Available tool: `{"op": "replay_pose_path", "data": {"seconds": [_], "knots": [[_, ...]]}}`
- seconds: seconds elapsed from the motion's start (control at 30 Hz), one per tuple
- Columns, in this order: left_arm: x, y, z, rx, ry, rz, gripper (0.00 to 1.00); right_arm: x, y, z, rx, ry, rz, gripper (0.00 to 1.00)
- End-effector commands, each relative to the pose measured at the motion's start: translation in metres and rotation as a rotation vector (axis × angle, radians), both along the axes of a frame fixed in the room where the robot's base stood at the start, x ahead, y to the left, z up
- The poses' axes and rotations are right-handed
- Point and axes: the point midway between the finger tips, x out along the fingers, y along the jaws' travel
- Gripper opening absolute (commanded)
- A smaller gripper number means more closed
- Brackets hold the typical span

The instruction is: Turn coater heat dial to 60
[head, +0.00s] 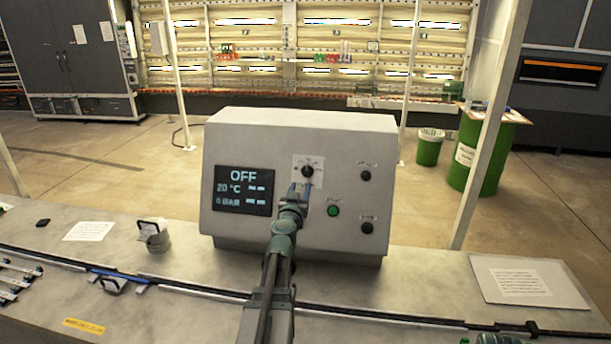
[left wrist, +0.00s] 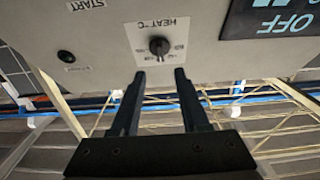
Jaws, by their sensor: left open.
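The coater (head: 300,130) is a grey box on the bench, its display (head: 243,190) reading OFF, 20 °C and 0 BAR. The heat dial (head: 307,171) is a small black knob on a white label. In the left wrist view, the heat dial (left wrist: 159,46) appears upside down under the words HEAT °C. My left gripper (head: 299,190) is open just in front of and slightly below the dial. Its two dark fingers (left wrist: 160,75) point at the dial, one to each side, with nothing between them. The dial's exact setting is too small to read. My right gripper is not seen.
Other controls on the panel are a green button (head: 333,210) and black knobs (head: 365,175) (head: 367,227) at the right. A metal cup-like object (head: 154,237) stands left of the coater. A paper sheet on a plate (head: 520,280) lies at the right.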

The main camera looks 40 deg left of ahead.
Motion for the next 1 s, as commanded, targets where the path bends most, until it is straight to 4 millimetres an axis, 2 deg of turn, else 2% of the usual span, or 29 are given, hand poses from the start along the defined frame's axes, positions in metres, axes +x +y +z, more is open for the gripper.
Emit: {"op": "replay_pose_path", "data": {"seconds": [0.03,0.2,0.4,0.53,0.8,1.0], "knots": [[0.013,0.008,0.000,0.000,0.000,-0.001,0.45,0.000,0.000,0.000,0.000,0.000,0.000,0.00],[0.045,0.025,0.000,0.000,0.000,0.000,0.45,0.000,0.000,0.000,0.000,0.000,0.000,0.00],[0.074,0.041,0.000,0.000,0.000,0.000,0.45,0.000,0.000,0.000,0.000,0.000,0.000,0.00],[0.082,0.045,0.000,0.000,0.000,0.000,0.45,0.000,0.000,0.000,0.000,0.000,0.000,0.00],[0.082,0.045,0.000,0.000,0.000,0.000,0.45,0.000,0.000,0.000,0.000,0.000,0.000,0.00],[0.082,0.045,0.000,0.000,0.000,0.000,0.09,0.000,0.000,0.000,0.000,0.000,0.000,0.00]]}}
